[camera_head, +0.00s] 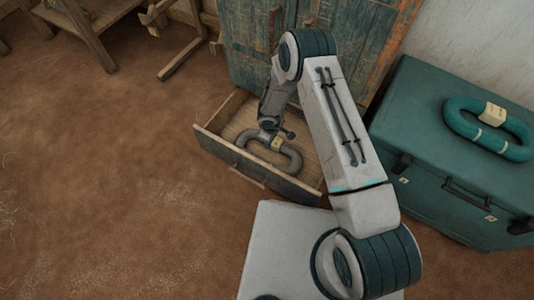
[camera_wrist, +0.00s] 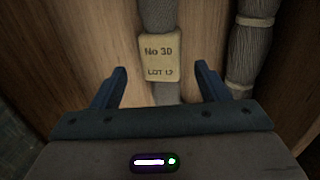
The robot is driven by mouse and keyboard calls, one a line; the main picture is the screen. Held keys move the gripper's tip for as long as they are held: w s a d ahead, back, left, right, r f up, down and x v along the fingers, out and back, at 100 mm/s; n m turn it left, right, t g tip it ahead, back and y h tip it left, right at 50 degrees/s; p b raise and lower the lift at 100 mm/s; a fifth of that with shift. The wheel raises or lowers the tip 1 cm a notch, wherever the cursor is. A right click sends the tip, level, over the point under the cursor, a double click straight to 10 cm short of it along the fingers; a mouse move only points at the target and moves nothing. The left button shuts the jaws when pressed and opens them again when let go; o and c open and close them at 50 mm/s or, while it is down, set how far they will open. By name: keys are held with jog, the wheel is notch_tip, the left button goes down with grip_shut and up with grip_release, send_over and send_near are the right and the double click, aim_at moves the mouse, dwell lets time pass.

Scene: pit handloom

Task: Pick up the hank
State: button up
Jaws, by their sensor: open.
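A grey looped hank (camera_head: 285,164) lies in an open wooden drawer (camera_head: 237,153) low on the cabinet. Its cream tag reads "No 30 LOT 12" and shows in the wrist view on one strand of the hank (camera_wrist: 158,15). Another strand with a pale tie runs along the right there. My gripper (camera_wrist: 160,75) is open, with its two blue fingers on either side of the tagged strand and nothing held. In the head view my gripper (camera_head: 272,131) is down inside the drawer at the hank's far side. Whether the fingers touch the strand cannot be told.
A teal hank (camera_head: 518,150) with a cream tag lies on a green chest (camera_head: 420,120) at the right. A worn blue cabinet (camera_head: 250,45) stands behind the drawer. The drawer walls are close around my gripper. The earthen floor (camera_head: 100,190) at the left is clear.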

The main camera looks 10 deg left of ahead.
aim_at(275, 141)
jog(key=f+b, duration=0.1)
jog(key=f, duration=0.2)
jog(key=f+b, duration=0.1)
jog(key=f, duration=0.1)
jog(key=shift+w+d+f+b, duration=0.2)
jog(key=shift+w+d+b, duration=0.05)
jog(key=shift+w+b, duration=0.1)
jog(key=shift+r, duration=0.1)
jog(key=c, duration=1.1)
